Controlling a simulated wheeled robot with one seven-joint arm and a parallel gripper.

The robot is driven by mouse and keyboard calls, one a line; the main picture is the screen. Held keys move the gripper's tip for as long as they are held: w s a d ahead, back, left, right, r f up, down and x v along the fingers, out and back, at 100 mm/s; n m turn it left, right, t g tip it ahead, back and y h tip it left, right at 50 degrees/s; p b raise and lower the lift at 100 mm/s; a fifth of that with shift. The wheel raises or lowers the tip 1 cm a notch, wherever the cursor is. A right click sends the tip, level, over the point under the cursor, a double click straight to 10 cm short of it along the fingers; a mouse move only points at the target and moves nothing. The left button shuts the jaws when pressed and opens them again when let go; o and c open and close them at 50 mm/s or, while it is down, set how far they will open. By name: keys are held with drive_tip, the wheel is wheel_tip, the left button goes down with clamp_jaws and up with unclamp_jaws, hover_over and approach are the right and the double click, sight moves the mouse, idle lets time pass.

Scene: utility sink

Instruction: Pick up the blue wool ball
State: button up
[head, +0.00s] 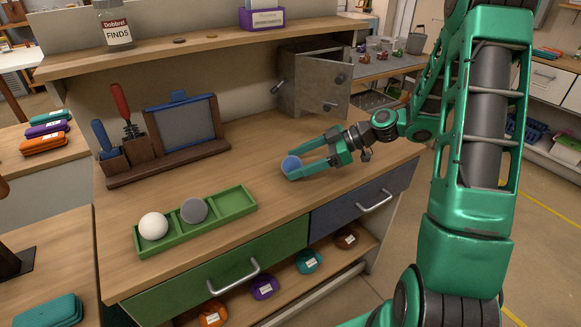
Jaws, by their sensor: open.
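The blue wool ball (291,164) rests on the wooden worktop, right of the green tray. My green gripper (299,168) reaches in from the right, low over the worktop. Its jaws are open, with one finger on the far side of the ball and one on the near side. The ball sits between the fingertips, and the near finger hides its lower part. I cannot tell whether either finger touches it.
A green tray (142,240) with compartments holds a white ball (153,226) and a grey ball (194,211); its right compartment is empty. A grey metal box (314,83) stands behind my gripper. A wooden tool rack (139,168) is at the back left. The worktop's front middle is clear.

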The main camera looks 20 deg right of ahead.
drive_tip(key=shift+a+f, duration=0.1)
drive_tip(key=shift+a, duration=0.05)
drive_tip(key=c, duration=1.1)
drive_tip(key=shift+c, duration=0.2)
drive_tip(key=shift+w, duration=0.1)
